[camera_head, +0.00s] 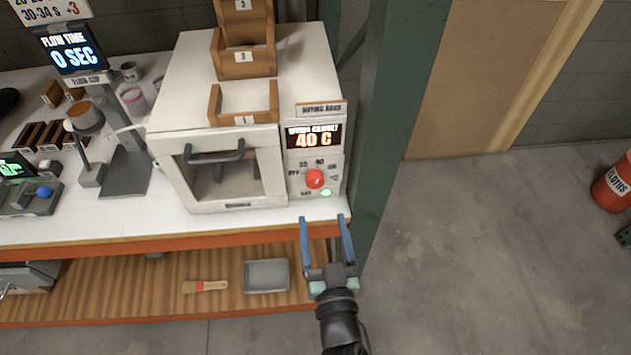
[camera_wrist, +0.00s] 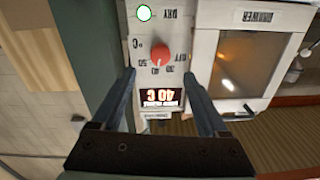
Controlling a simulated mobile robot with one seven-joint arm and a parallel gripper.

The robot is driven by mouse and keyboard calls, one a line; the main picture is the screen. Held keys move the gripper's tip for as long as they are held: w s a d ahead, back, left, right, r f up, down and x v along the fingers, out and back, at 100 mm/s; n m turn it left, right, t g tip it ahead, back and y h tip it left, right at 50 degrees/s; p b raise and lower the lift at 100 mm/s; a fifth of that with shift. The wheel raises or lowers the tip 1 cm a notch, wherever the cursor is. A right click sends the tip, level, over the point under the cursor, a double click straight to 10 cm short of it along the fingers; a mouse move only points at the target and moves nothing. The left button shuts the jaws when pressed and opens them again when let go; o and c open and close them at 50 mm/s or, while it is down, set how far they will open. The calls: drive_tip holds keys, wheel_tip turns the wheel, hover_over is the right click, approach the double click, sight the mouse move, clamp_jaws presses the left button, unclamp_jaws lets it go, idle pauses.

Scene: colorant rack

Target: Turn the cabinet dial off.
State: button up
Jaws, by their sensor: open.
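The cabinet (camera_head: 232,110) is a white box at the right end of the bench, with a windowed door and a dark handle. Its red dial (camera_head: 315,179) is on the panel right of the door, with OFF and number marks around it. The display (camera_head: 313,138) above reads 40 C, and a green lamp (camera_head: 326,192) is lit. I cannot clearly tell the dial's pointer mark. My gripper (camera_head: 323,218) is open and empty, below and in front of the panel. In the wrist view, the dial (camera_wrist: 160,52) appears upside down, beyond and between the fingertips (camera_wrist: 158,71), apart from them.
A green post (camera_head: 385,130) stands close to the right of the cabinet. Wooden trays (camera_head: 243,117) sit on top of it. The bench's orange front edge (camera_head: 150,247) runs below, over a shelf with a brush (camera_head: 205,287) and a grey tray (camera_head: 266,276).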

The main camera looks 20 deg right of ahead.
sight(315, 185)
drive_tip(key=x, duration=0.9)
drive_tip(key=shift+w, duration=0.15)
clamp_jaws()
